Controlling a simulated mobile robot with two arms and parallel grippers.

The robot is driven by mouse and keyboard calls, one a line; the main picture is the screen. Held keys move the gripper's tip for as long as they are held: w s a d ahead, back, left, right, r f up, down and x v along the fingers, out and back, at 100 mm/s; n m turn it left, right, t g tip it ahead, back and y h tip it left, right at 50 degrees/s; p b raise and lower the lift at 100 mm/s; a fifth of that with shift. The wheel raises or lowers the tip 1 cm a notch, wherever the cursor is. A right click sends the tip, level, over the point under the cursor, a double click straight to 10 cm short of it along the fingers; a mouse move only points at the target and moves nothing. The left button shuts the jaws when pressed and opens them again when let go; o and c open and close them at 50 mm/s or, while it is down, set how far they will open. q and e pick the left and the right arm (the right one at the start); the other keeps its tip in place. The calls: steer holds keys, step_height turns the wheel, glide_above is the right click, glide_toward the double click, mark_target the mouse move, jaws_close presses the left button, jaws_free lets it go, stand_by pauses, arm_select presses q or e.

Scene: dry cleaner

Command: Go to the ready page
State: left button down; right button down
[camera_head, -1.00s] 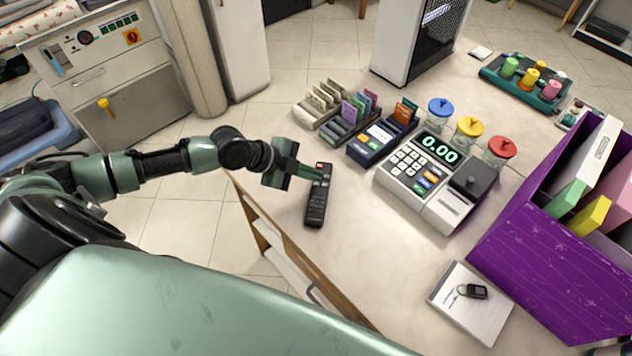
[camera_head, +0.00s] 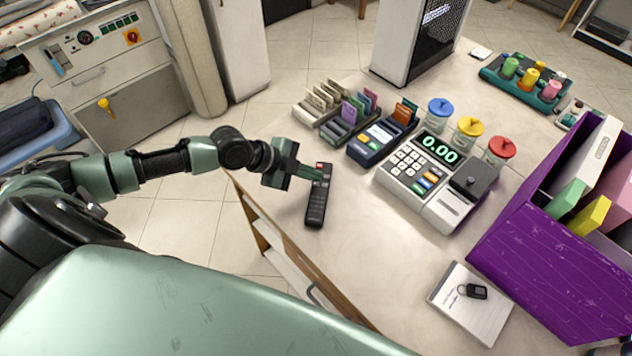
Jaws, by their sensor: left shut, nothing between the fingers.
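A black remote (camera_head: 317,203) with a red button at its far end lies on the counter near its left edge. My left gripper (camera_head: 316,173) is shut and empty, with its fingertips over the far part of the remote. I cannot tell whether the tips touch a button. A dark screen (camera_head: 436,32) on a white housing stands at the back of the counter. It shows light text at its top, too small and oblique to read. My right gripper is not in view.
A purple box (camera_head: 545,262) fills the right. A notepad (camera_head: 458,312) with a key fob lies in front. The counter between is clear.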

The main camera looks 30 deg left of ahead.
arm_select(q)
steer(key=shift+f, duration=0.1)
steer(key=shift+f+b, duration=0.3)
steer(key=shift+b, duration=0.15)
steer(key=shift+f+b, duration=0.35)
stand_by(0.6)
steer(key=shift+r, duration=0.1)
stand_by(0.3)
steer(key=shift+r+p, duration=0.55)
steer(key=shift+r, duration=0.1)
step_height(320, 180, up, 5)
steer(key=p, duration=0.4)
